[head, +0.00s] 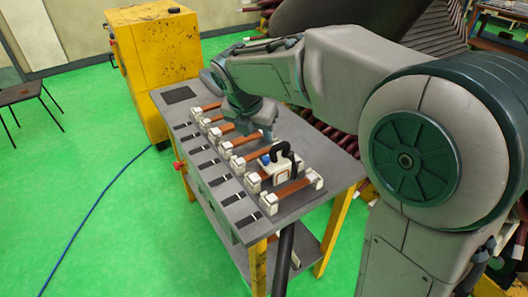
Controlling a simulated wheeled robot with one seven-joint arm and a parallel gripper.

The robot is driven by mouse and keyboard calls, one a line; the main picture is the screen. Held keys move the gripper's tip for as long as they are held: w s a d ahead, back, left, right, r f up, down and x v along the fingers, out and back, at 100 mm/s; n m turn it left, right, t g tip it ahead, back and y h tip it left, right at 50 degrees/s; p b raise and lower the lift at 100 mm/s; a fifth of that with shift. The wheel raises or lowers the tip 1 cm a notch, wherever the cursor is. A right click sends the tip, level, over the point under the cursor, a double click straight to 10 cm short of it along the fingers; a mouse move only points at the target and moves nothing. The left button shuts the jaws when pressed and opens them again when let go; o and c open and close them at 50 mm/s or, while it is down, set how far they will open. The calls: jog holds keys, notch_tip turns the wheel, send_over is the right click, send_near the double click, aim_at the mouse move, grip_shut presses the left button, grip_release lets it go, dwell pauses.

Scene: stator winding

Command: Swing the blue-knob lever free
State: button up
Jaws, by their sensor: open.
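The blue knob (265,160) shows as a small blue spot on a white fixture near the front right of the workbench, next to a curved black handle (285,152). The lever under the knob is too small to make out clearly. My gripper (267,131) points down over the bench, behind the knob and apart from it in the picture. It is open, and I see nothing held in it. My arm hides part of the bench's back edge, and the fingertips are small and hard to make out.
The grey workbench (240,232) carries several brown bars between white end blocks, with dark plates along its left side. A yellow cabinet (155,65) stands behind it at the left. Close-set dark rods stand behind the bench. Green floor is open at left, crossed by a blue cable (97,203).

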aim_at(266, 158)
jog(key=x, duration=1.3)
jog(key=shift+d+f, duration=0.15)
jog(key=shift+f, duration=0.05)
grip_shut()
